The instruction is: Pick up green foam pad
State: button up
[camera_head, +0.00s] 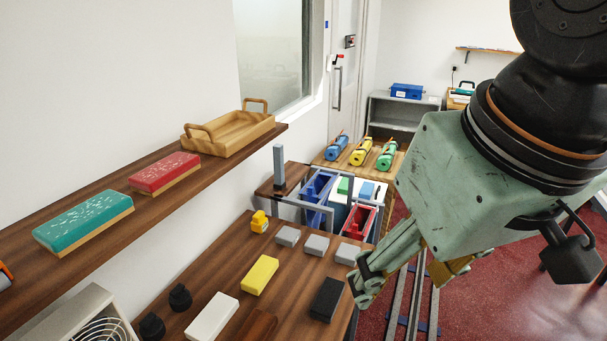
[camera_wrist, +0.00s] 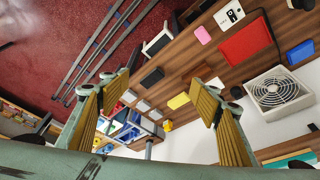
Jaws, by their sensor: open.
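A small green block (camera_head: 344,186) lies on a white surface behind the counter, beside a blue one; I cannot tell whether it is the green foam pad. A larger teal-green pad (camera_head: 84,220) with white flecks and a tan underside lies on the wall shelf at left. Its teal surface seems to show at the lower right edge of the wrist view (camera_wrist: 290,160). My gripper (camera_wrist: 160,95) is open and empty, its two ribbed yellow fingers wide apart above the counter. In the head view it hangs right of the counter, apart from both green things.
The counter (camera_head: 220,260) holds a yellow block (camera_head: 259,275), a white block (camera_head: 212,317), a black block (camera_head: 326,298) and several grey blocks. The shelf bears a red pad (camera_head: 164,172) and wooden tray (camera_head: 228,133). A fan (camera_wrist: 275,92) stands near the wall. Rails cross the red floor.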

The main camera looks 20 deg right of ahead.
dwell(0.3)
jog(key=o, duration=1.3)
jog(key=shift+c, duration=0.2)
jog(key=shift+w+d, duration=0.1)
